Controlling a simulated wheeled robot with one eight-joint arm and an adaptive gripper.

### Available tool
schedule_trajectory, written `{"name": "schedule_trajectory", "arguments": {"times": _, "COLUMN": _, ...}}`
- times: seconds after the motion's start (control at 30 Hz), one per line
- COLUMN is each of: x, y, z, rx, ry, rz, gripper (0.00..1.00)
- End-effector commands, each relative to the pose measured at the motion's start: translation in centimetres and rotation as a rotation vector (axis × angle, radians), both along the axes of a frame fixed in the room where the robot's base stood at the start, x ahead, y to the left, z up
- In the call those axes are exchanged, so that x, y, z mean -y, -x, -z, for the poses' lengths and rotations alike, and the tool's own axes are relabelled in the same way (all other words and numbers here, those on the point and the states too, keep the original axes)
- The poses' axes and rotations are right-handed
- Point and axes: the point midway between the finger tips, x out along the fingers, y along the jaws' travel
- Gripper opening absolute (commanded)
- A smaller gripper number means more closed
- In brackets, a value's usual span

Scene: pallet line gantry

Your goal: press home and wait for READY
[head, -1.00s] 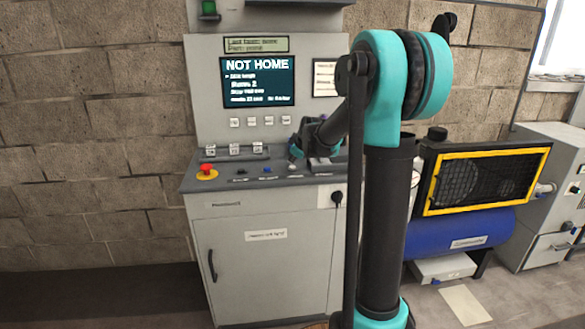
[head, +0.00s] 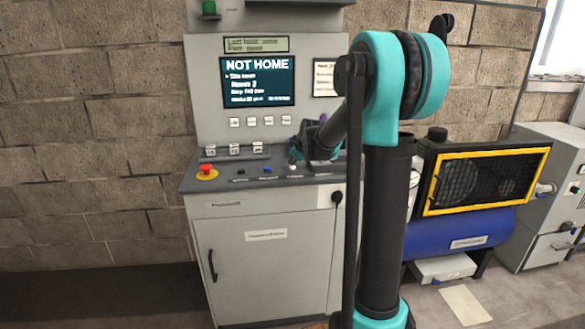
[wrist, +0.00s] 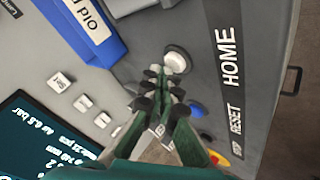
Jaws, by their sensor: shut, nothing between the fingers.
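The screen (head: 257,81) on the grey control cabinet reads NOT HOME in the head view; its smaller lines are blurred. A white round button (wrist: 177,60) sits beside the HOME label (wrist: 228,57) in the wrist view. My gripper (wrist: 163,76) is shut and empty, with its fingertips right by the white button. I cannot tell whether they touch it. In the head view my gripper (head: 297,153) is low over the right part of the console, partly hidden by my own wrist.
A blue button (wrist: 195,108) sits by the RESET label. A red emergency stop (head: 207,170) stands at the console's left. A blue compressor (head: 460,232) with a yellow-framed guard stands right of the cabinet.

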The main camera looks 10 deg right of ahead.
Motion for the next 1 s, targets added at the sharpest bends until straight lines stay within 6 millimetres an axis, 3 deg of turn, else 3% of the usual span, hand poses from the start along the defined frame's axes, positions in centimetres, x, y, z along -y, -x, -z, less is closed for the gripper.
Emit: {"name": "schedule_trajectory", "arguments": {"times": 1.0, "x": 0.00, "y": -0.01, "z": 0.89, "rx": 0.000, "ry": 0.000, "rz": 0.000, "gripper": 0.00}}
